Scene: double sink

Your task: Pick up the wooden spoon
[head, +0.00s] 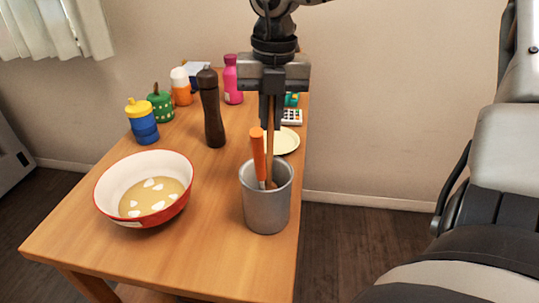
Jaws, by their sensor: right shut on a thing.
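The wooden spoon (270,160) stands in a grey metal utensil cup (267,212) on the wooden table. Its lower end is inside the cup. My right gripper (270,115) points straight down above the cup and is shut on the upper part of the spoon's handle. An orange-handled utensil (258,155) leans in the same cup, just left of the spoon. My left gripper is not in view.
A red and white bowl (112,184) stands left of the cup on the table (215,235). A dark pepper mill (211,112) stands behind, with several bottles and jars further back. A pale plate (287,143) lies behind the cup. The table's right edge is close to the cup.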

